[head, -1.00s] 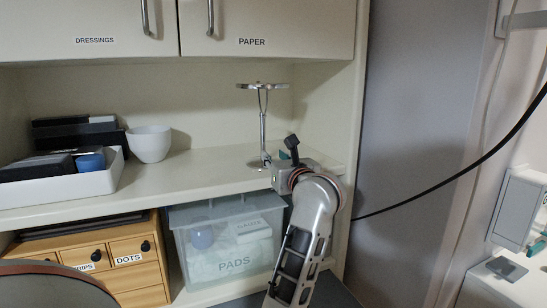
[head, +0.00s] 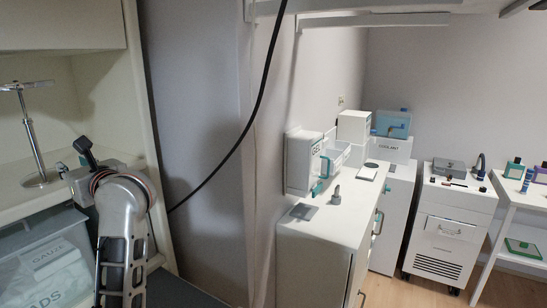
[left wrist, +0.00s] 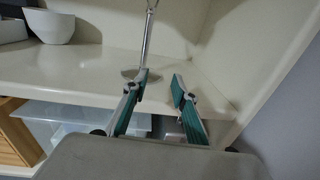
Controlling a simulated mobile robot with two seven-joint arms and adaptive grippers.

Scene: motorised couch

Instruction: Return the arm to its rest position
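My left arm stands at the left of the head view, in front of the shelf. My left gripper (left wrist: 161,82) shows in the left wrist view with its two green-lined fingers apart and nothing between them. It points toward the cream shelf (left wrist: 75,68) and its fingertips are near the round base of a metal stand (left wrist: 146,40). In the head view the gripper (head: 82,160) is mostly hidden by my own wrist, and the stand (head: 33,130) is just beyond it to the left. My right gripper is not in view.
A clear bin (head: 45,262) sits below the shelf, and a white bowl (left wrist: 51,26) stands on it. A grey panel (head: 200,120) with a hanging black cable (head: 243,135) is right of my arm. Farther right are a white counter (head: 320,232) and a drawer cart (head: 449,232).

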